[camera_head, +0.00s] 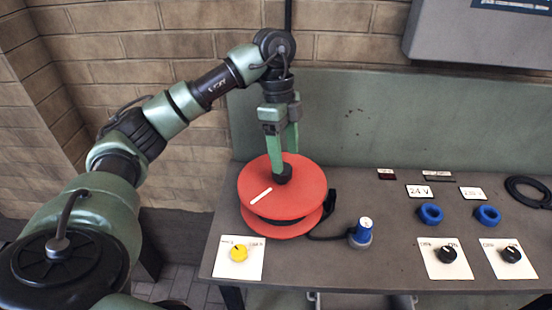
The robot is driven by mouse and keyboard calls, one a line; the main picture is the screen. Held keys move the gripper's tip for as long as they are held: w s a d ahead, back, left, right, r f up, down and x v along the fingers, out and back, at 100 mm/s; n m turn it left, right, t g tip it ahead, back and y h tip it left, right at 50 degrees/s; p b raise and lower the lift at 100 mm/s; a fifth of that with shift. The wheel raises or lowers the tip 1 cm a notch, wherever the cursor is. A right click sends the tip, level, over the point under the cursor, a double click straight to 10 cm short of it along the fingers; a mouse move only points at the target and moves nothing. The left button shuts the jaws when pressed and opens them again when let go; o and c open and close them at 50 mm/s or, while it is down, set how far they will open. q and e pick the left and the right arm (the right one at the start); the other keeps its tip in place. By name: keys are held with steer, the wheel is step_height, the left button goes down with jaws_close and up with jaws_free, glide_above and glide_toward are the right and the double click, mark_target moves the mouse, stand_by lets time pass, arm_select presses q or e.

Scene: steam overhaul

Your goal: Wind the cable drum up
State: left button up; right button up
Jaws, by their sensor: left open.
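The cable drum (309,184) is red with two flanges and stands on the grey bench, with a white mark on its top. A black knob (283,178) rises from the top of the drum. My left gripper (281,158) points down over the drum, its green fingers open on either side of or just above the knob; I cannot tell whether they touch it. A black cable (325,238) runs from the drum to a blue plug (363,232) on the bench to its right. My right gripper is not in view.
The bench (385,215) also holds a yellow dial (239,253) at the front left, two blue rings (430,214), two black dials (447,254) and a black coil (528,192) at the right. A green back panel and a brick wall stand behind.

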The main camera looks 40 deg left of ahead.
arm_select(q)
steer(key=shift+w+a+r+n+t+y+p, duration=0.35)
steer(key=shift+w+a+r+n+y, duration=0.3)
steer(key=shift+y, duration=0.35)
steer(key=shift+a, duration=0.15)
steer(key=p, duration=0.2)
glide_above(282, 187)
steer(key=w+a, duration=0.2)
steer(key=f, duration=0.7)
steer(key=shift+s+d, duration=0.15)
steer(key=shift+d, duration=0.1)
steer(key=shift+f, duration=0.35)
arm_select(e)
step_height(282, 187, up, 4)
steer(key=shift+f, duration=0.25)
arm_select(q)
steer(key=shift+c, duration=0.9)
jaws_close()
